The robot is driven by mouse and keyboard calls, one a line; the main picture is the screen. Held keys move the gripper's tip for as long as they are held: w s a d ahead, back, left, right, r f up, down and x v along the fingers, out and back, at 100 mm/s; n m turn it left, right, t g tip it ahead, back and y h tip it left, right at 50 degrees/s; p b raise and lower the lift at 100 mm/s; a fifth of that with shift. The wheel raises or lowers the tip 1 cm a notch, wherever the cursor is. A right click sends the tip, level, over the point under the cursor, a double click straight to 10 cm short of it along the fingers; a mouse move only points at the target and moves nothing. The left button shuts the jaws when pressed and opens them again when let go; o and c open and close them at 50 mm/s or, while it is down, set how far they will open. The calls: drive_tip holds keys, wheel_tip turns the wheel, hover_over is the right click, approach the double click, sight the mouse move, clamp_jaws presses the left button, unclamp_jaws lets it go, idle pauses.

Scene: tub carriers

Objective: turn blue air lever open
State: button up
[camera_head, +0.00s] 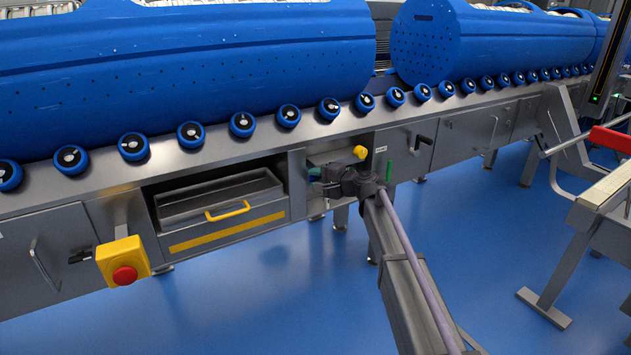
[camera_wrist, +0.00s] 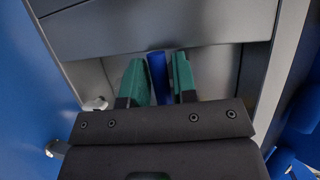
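The blue air lever (camera_wrist: 157,76) shows in the wrist view as a narrow upright blue bar against the grey recess. My gripper (camera_wrist: 160,72) has its two green fingers on either side of the lever. The fingers are apart: a thin gap shows at the right finger, and the left finger is very close to the lever or touching it. In the head view my gripper (camera_head: 314,173) reaches into the recess right of the drawer. The lever is hidden there, and its lower part is hidden by my gripper in the wrist view.
A yellow knob (camera_head: 360,152) and a green upright handle (camera_head: 388,171) are close to my wrist. The open drawer (camera_head: 222,205) with its yellow handle lies left of my gripper. A red emergency button (camera_head: 124,275) sticks out at lower left. Blue tubs (camera_head: 190,65) rest on rollers above.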

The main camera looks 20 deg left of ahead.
sight(329, 160)
drive_tip(key=shift+a, duration=0.25)
clamp_jaws()
